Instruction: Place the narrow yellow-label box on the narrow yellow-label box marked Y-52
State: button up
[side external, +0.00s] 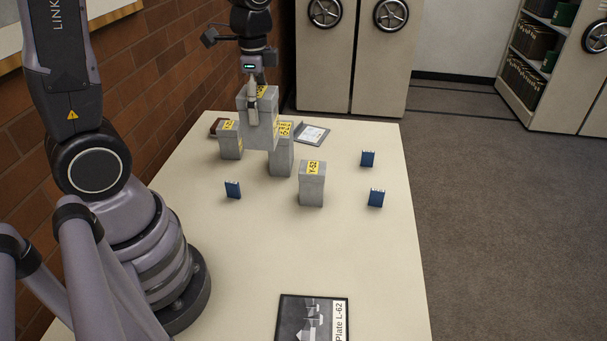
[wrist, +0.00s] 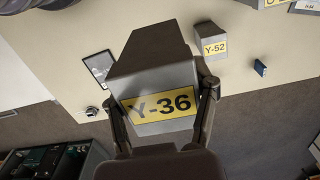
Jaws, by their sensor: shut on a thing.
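My gripper (side external: 255,112) is shut on a grey box (side external: 264,134) with a yellow label, held upright above the far part of the table. In the wrist view the box (wrist: 150,62) reads Y-36 and sits between both fingers of the gripper (wrist: 160,98). The narrow grey box marked Y-52 (wrist: 211,46) stands in the wrist view, right of the held box and apart from it. In the side view it appears to be the nearest standing box (side external: 312,190), upright with a clear top. The held box is behind and left of it there.
Two other grey yellow-label boxes stand near the held box, one at left (side external: 231,146) and one partly hidden (side external: 281,160).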

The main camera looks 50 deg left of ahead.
jog(key=shift+w+a+f, duration=0.2)
jog(key=shift+w+f, duration=1.95)
jog(key=shift+w, duration=0.1)
jog(key=shift+w+a+f, duration=0.15)
jog(key=shift+w+f, duration=1.95)
jog(key=shift+w, duration=0.1)
jog(key=shift+w+a+f, duration=0.2)
jog(key=shift+w+f, duration=1.95)
jog(key=shift+w, duration=0.1)
jog(key=shift+f, duration=0.1)
jog(key=o, duration=1.2)
